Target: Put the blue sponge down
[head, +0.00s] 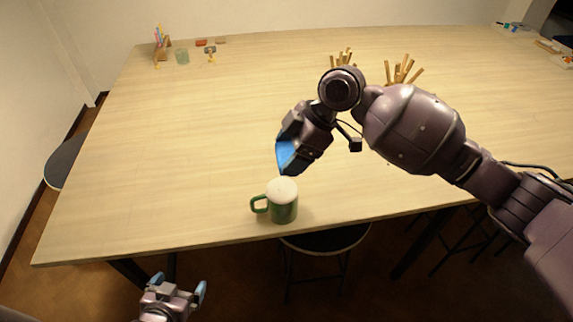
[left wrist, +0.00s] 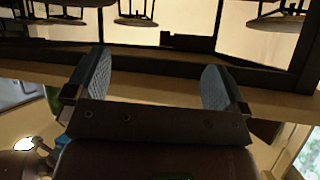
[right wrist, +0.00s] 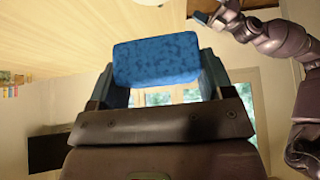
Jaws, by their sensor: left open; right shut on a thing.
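The blue sponge (right wrist: 156,60) is a mottled block, held between the two fingers of my right gripper (right wrist: 156,82) in the right wrist view. In the head view my right gripper (head: 289,152) is above the table, just behind a green mug in the picture. Blue shows at its tip there, but I cannot tell sponge from finger pad. My left gripper (head: 178,286) is open and empty, low in front of the table's front edge. Its two spread fingers also show in the left wrist view (left wrist: 155,82).
The green mug (head: 284,208) with a pale top stands near the front edge of the wooden table (head: 180,190). Bundles of wooden sticks (head: 342,57) stand towards the back, partly behind my right arm. The table's left side is clear.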

